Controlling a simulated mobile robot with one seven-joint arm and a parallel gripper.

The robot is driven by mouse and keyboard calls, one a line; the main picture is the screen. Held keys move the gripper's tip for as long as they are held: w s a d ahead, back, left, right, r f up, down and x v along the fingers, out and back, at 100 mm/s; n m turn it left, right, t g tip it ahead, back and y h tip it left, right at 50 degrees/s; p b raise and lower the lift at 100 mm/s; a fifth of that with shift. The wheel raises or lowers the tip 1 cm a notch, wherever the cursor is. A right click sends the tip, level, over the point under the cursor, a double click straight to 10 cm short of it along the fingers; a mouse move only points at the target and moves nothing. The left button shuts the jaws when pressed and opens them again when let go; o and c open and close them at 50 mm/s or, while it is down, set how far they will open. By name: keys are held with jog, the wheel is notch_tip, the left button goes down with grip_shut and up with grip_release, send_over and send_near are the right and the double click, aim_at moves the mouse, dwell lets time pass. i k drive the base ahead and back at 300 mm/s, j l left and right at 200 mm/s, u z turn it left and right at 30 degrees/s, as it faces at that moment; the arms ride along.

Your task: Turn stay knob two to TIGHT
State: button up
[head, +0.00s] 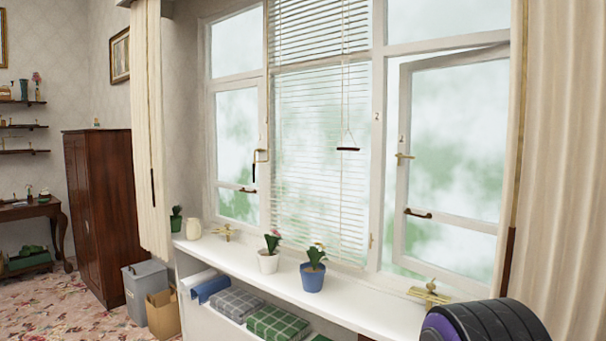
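The right casement window (455,150) stands ajar, with a small mark that looks like a 2 (377,115) on the frame post to its left. A brass window stay (428,297) with a rounded knob (431,285) sits at the right end of the white sill, below this casement. Its TIGHT marking and the knob's setting are too small to read. A second brass stay (228,232) sits on the sill further left, below the left casement (237,150). My gripper is not in view; a dark, purple-ended part of my arm shows at the bottom right, close to the right stay.
A blue pot (312,279) and a white pot (268,263) with plants stand mid-sill (365,305). A cream vase (193,229) stands at the left end. A curtain (560,150) hangs at right. Folded cloths (275,323) lie below the sill.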

aim_at(431, 286)
jog(key=z, duration=0.8)
jog(key=i+j+z, duration=0.15)
jog(key=i+j, duration=0.3)
jog(key=i+j+z, duration=0.2)
jog(key=i+j, duration=0.2)
jog(key=i+j+z, duration=0.15)
jog(key=i+j, duration=0.2)
jog(key=j, duration=0.3)
